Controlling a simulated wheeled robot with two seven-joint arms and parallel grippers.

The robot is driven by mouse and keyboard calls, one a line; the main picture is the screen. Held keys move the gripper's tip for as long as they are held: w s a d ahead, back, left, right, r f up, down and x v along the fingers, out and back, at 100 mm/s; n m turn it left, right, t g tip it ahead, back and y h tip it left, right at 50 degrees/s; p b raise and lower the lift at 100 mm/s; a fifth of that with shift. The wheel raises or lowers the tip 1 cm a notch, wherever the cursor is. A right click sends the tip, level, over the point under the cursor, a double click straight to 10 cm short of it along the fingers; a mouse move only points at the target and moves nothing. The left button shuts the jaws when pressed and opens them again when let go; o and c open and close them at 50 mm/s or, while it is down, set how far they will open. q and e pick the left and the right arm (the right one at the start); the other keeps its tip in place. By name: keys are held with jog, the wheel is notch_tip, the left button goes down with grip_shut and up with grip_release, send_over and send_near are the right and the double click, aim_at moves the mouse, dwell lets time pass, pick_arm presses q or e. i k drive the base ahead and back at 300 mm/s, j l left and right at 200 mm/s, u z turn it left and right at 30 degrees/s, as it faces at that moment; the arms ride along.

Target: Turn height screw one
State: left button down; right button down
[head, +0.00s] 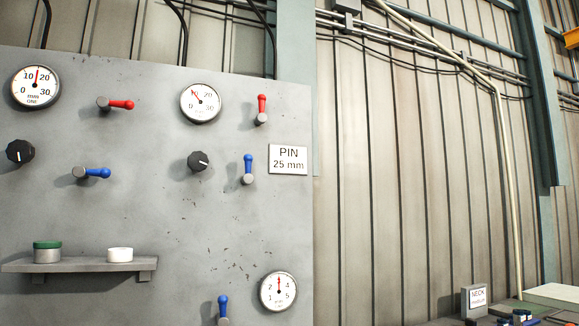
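A round dial (35,87) marked "mm" and apparently "ONE" is on the upper left of the grey panel (150,200). Its red needle points almost straight up, between 10 and 20. A black knob (20,152) with a light mark is below this dial. No label on the knob names it as a height screw. A second dial (201,102), its small text unreadable, has its needle tilted up-left, near 10. Another black knob (198,161) is below it. Neither of my grippers is in view.
A red lever (120,104) and a blue lever (95,172) point sideways; another red (262,107) and blue lever (248,166) stand upright. A shelf (85,265) holds a green-lidded tin (47,252) and a white one (120,254). A sign (288,159) reads "PIN 25 mm".

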aim_at(19, 151)
jog(key=u, duration=1.35)
jog(key=i+l, duration=0.05)
